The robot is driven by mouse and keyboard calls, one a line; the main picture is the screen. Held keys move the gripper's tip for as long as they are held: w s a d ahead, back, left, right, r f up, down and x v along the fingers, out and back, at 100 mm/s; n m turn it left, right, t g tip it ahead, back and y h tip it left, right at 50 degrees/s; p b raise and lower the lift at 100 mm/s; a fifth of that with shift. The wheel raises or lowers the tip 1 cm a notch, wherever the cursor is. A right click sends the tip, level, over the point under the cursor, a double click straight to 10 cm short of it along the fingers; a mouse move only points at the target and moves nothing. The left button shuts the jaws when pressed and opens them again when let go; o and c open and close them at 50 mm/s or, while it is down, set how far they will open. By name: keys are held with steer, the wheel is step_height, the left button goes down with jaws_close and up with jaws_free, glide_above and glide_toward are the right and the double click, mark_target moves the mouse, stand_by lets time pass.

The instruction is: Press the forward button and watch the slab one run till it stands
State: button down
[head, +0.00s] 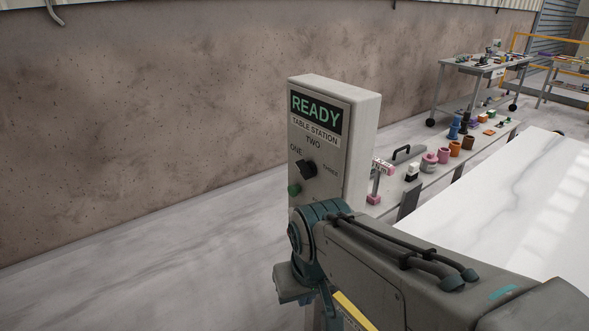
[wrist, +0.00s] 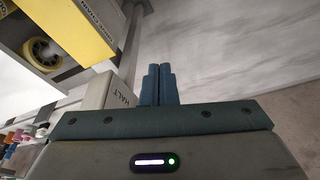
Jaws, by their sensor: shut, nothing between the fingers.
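The control box (head: 361,130) stands upright in the head view. Its display (head: 317,110) reads READY, above the words TABLE STATION. A black selector knob (head: 308,169) sits among ONE, TWO and THREE; I cannot tell its exact setting. A green button (head: 294,189) shows at the lower left of the face; no label is readable, and my arm hides the face below. The pale veined slab (head: 500,205) lies at the right.
A ledge beside the slab holds pink (head: 429,164), orange and blue pieces and a black handle (head: 408,152). A wheeled cart (head: 482,68) stands at the back right. A yellow housing (wrist: 75,25) is near my gripper in the wrist view. Open floor lies left of the box.

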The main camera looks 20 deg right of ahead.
steer(key=shift+w, duration=0.25)
steer(key=shift+s, duration=0.1)
